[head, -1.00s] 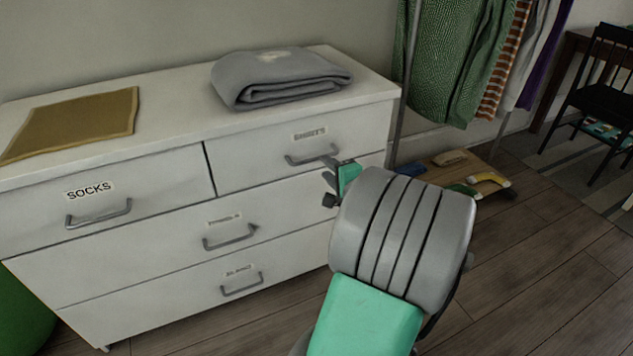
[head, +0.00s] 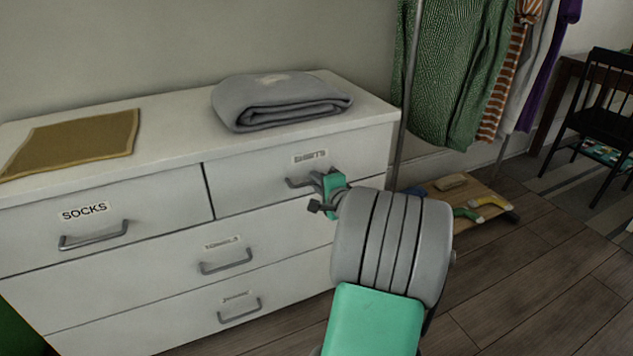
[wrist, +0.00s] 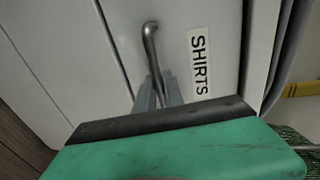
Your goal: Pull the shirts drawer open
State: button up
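The shirts drawer (head: 255,188) is the upper right drawer of a white dresser, and its front looks flush with the dresser. Its label (head: 310,157) reads SHIRTS, and the label also shows in the wrist view (wrist: 199,62). Its grey bar handle (head: 297,183) runs into my gripper (head: 319,181). In the wrist view the two grey fingers of my gripper (wrist: 158,88) lie close together on either side of the handle (wrist: 151,45), near one end. They look shut on it, though the contact is partly hidden by the green hand.
The socks drawer (head: 60,238) is at the left, with two wider drawers below. A folded grey cloth (head: 282,102) and a tan cloth (head: 75,143) lie on top. A clothes rack (head: 407,90) stands at the right. Wooden floor (head: 520,270) is open in front.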

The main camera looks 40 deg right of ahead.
grip_shut()
jog(key=shift+a, duration=0.1)
dwell(1.0)
